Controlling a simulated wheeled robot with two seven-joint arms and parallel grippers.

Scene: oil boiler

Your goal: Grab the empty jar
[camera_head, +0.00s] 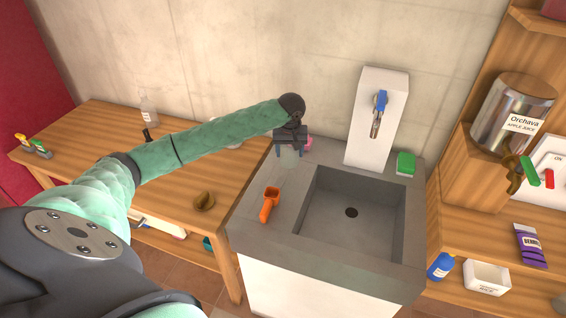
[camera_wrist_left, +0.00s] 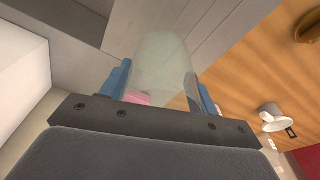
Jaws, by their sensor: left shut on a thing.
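The empty jar (camera_wrist_left: 160,68) is clear and pale green, and it sits between the two blue fingers of my left gripper (camera_wrist_left: 162,92) in the left wrist view. In the head view my left gripper (camera_head: 290,146) is over the back left corner of the sink counter, shut on the jar (camera_head: 290,157), which shows only in part below the fingers. I cannot tell whether the jar touches the counter. My right gripper is not in view.
A pink object (camera_head: 308,143) is close beside the gripper. An orange scoop (camera_head: 269,204) lies on the counter (camera_head: 262,232) left of the sink basin (camera_head: 352,235). The white tap column (camera_head: 375,120) and green sponge (camera_head: 406,163) stand to the right. A wooden table (camera_head: 110,120) is left.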

